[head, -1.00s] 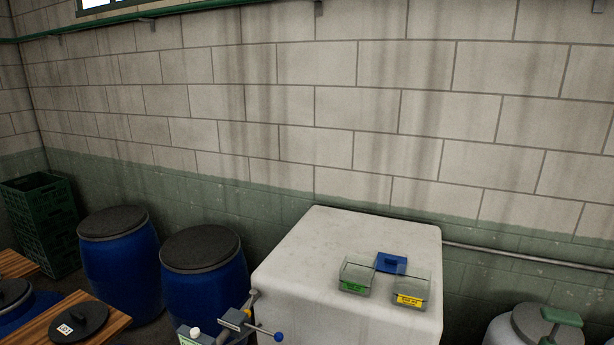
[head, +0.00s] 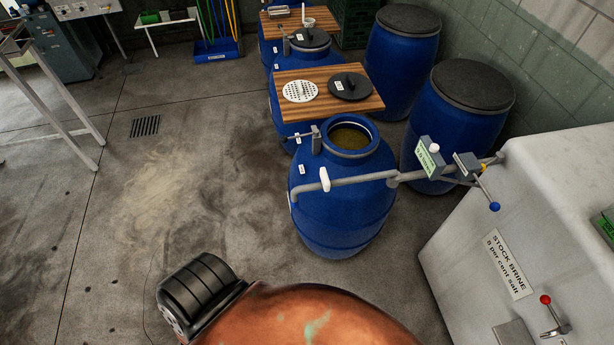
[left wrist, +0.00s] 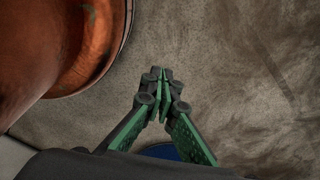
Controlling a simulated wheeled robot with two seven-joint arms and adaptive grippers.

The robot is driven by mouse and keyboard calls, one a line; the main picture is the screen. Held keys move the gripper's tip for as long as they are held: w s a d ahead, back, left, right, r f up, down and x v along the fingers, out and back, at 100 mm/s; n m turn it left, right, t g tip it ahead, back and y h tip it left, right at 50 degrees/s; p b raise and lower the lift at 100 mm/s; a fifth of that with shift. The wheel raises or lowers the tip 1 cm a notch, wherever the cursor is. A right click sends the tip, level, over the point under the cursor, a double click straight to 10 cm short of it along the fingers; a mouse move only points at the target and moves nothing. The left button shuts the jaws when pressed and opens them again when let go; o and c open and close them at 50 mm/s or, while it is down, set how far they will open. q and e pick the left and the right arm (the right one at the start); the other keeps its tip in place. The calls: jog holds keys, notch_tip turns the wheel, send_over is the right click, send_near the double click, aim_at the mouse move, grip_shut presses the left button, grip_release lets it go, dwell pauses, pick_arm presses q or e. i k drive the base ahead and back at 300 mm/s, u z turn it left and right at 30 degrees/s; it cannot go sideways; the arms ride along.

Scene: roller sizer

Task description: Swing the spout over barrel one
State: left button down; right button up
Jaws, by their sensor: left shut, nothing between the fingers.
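The spout (head: 345,186) is a grey pipe reaching left from a valve by the white tank, with a pale grip and a downturned end. In the head view it crosses in front of the nearest blue barrel (head: 340,225), below its open mouth, and its end is at the barrel's left side. Liquid shows in that mouth. Barrel numbers are too small to read. My left gripper (left wrist: 165,75) is shut and empty above the concrete floor in the left wrist view, with no spout beside it. It is outside the head view. My right gripper is not in view.
The white brine tank (head: 565,180) stands right, with a blue-knobbed valve lever (head: 487,190) and a red-knobbed tap (head: 546,300). Board-covered blue barrels stand behind the open one. Two lidded barrels (head: 455,120) stand by the wall.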

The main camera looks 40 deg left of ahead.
aim_at(325, 184)
jog(key=u, duration=1.1)
